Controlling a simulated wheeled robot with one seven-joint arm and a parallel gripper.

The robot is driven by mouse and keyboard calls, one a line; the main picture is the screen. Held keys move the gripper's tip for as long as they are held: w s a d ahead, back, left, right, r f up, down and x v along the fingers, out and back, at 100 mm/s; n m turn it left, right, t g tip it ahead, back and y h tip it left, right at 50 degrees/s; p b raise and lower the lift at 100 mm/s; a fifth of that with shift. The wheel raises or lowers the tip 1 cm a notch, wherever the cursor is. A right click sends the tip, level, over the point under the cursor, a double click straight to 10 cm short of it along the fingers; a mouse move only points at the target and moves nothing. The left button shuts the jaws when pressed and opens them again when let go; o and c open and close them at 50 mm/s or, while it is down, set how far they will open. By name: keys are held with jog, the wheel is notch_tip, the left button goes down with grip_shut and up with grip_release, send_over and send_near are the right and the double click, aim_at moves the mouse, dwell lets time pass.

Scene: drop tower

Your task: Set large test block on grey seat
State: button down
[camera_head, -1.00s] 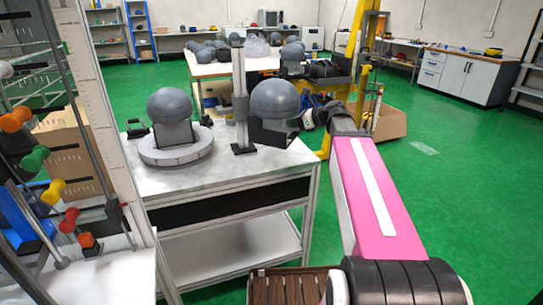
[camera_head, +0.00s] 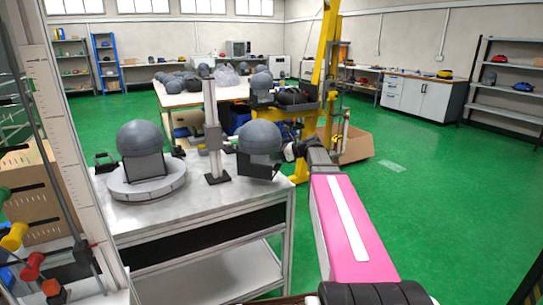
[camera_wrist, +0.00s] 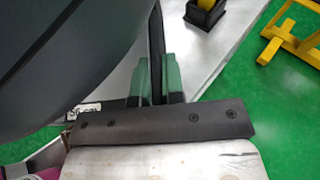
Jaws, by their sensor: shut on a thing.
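A grey ball-topped test block with a dark boxy lower part (camera_head: 260,140) is at my gripper, by the table's right end. I cannot tell whether its base touches the table. In the wrist view its dark rounded side (camera_wrist: 60,50) fills the left. My gripper (camera_wrist: 158,80) has green pads shut on a thin dark upright part of it; in the head view the gripper (camera_head: 290,151) is partly hidden. A round light-grey stepped disc (camera_head: 120,190), perhaps the grey seat, is left on the table, bearing another grey ball (camera_head: 139,138) in a dark holder.
A grey post (camera_head: 213,130) on a black foot stands between the disc and my block. The white-grey table top (camera_head: 205,200) is clear in front. A tall ruled frame (camera_head: 60,130) with coloured knobs rises at left. A yellow stand (camera_head: 325,80) and cardboard box (camera_head: 355,147) are behind.

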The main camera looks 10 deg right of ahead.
aim_at(281, 163)
jog(key=shift+w+d+f, duration=0.1)
jog(key=shift+w+f, duration=0.05)
jog(key=shift+f, duration=1.95)
jog(key=shift+f, duration=0.15)
jog(key=c, duration=1.2)
grip_release()
